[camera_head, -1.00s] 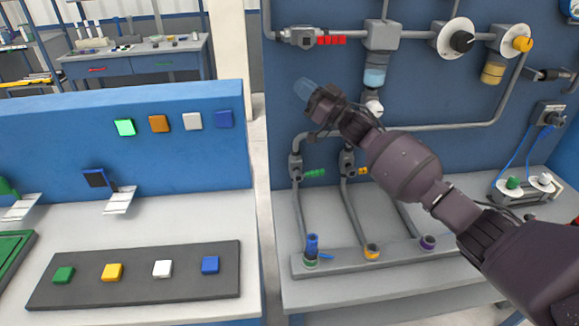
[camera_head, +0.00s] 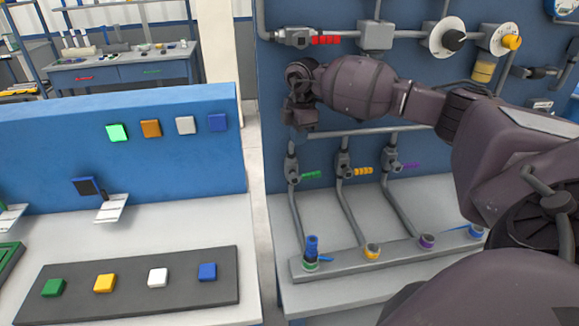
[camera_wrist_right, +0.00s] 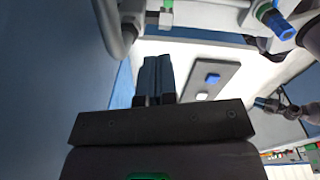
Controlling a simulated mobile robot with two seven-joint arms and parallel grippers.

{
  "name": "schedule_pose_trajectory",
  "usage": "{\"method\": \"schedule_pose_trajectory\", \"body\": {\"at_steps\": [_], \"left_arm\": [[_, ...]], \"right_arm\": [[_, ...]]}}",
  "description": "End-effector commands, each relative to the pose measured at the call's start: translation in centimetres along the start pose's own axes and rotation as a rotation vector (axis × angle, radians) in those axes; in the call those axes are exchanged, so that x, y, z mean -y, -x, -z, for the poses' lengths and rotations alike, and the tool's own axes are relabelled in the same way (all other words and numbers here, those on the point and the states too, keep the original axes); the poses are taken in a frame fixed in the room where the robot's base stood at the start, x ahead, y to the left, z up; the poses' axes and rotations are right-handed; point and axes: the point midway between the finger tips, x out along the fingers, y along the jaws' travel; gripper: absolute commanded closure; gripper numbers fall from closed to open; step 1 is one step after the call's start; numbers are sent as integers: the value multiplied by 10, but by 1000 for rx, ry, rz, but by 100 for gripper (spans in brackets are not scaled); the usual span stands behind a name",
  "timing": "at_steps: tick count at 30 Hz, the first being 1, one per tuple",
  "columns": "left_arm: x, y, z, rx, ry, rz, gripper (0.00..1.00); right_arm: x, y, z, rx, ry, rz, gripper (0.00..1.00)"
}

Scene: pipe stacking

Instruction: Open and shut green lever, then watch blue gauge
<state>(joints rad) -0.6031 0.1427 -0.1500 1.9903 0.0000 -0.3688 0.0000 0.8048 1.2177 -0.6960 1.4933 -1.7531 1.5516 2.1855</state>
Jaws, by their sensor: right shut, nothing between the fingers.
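The green lever (camera_head: 311,174) sticks out to the right from a grey valve on the leftmost pipe of the blue panel. My right gripper (camera_head: 300,118) is above this valve, pointing down, apart from the lever. Its shut, empty fingers show in the right wrist view (camera_wrist_right: 155,72). A green piece (camera_wrist_right: 168,4), probably the lever, is at the top edge there. A blue-rimmed gauge (camera_head: 567,7) is cut off at the head view's top right corner. A small dark jointed part at the wrist view's right may be my left gripper (camera_wrist_right: 264,102); its jaws are unclear.
Yellow (camera_head: 363,171) and purple (camera_head: 411,166) levers are to the right of the green one. A red lever (camera_head: 326,40) is above. A blue fitting (camera_head: 312,246) stands on the low pipe rail. A button bench (camera_head: 200,220) is to the left.

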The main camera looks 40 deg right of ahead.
Motion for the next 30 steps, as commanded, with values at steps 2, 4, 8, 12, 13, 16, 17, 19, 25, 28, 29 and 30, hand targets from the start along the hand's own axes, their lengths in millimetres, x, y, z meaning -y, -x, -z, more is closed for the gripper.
{"method": "schedule_pose_trajectory", "body": {"at_steps": [2, 4, 8, 12, 13, 16, 17, 19, 25, 28, 29, 30], "left_arm": [[0, 0, -1, 1, 0, 0, 57], [0, 0, 0, 1, 0, 0, 57], [0, 0, 1, -2, -1, 0, 57], [0, -1, 1, -2, -1, -1, 57], [0, -1, 1, -3, -1, -1, 57], [0, -1, 2, -4, -1, -1, 57], [0, -2, 2, -4, -1, -1, 57], [0, -2, 2, -4, -1, -1, 57], [0, -2, 0, -2, -1, -1, 57], [0, -2, -1, -2, -1, -1, 57], [0, -2, -1, -2, -1, -1, 57], [0, -3, -1, -1, -1, -1, 57]], "right_arm": [[4, 2, -16, 96, -98, 17, 100], [7, 3, -22, 142, -170, 33, 100], [11, 3, -24, 157, -244, 48, 100], [11, -4, -24, 156, -261, 48, 100], [11, -7, -25, 156, -261, 48, 100], [12, -21, -27, 155, -260, 49, 100], [13, -26, -28, 155, -260, 49, 100], [14, -37, -29, 154, -260, 50, 100], [16, -69, -34, 153, -258, 49, 100], [16, -81, -35, 153, -258, 48, 100], [16, -84, -36, 153, -258, 48, 100], [16, -88, -36, 153, -258, 48, 100]]}}
